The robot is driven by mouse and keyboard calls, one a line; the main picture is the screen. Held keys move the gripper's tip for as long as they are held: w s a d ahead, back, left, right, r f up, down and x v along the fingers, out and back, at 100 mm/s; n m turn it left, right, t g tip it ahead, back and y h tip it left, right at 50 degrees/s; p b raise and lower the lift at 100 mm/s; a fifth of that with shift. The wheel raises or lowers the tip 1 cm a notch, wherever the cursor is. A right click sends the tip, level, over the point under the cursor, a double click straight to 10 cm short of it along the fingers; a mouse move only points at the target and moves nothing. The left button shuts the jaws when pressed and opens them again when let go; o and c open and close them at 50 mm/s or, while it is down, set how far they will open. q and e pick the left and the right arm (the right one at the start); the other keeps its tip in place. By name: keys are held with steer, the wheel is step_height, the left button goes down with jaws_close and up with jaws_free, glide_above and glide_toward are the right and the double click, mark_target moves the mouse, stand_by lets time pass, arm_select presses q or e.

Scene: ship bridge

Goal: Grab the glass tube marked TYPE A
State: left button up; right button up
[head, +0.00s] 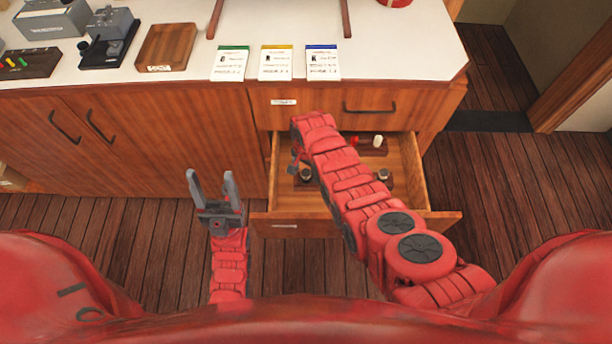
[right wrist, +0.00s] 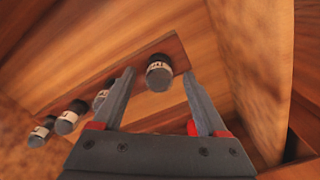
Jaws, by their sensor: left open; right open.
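In the right wrist view, a short cylinder with a dark end and a white label band (right wrist: 159,73) shows between the spread fingertips of my right gripper (right wrist: 158,76). I cannot tell whether it lies within their reach. Further labelled cylinders, one partly behind the left finger (right wrist: 102,98) and two further left (right wrist: 69,118) (right wrist: 40,132), line a wooden strip. Their print is too small to read, so I cannot tell which is TYPE A. In the head view my right arm hangs over the open drawer (head: 440,222). My left gripper (head: 211,174) is open and empty, left of the drawer.
The drawer holds dark-topped pieces (head: 305,174) (head: 384,174), a white piece (head: 377,141) and a red piece (head: 354,140). Drawer walls stand close around the right gripper. Three cards with green (head: 230,63), yellow (head: 276,62) and blue (head: 323,62) tops lie on the counter above.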

steer(key=shift+f+b, duration=0.55)
steer(key=shift+f, duration=0.6)
jaws_close()
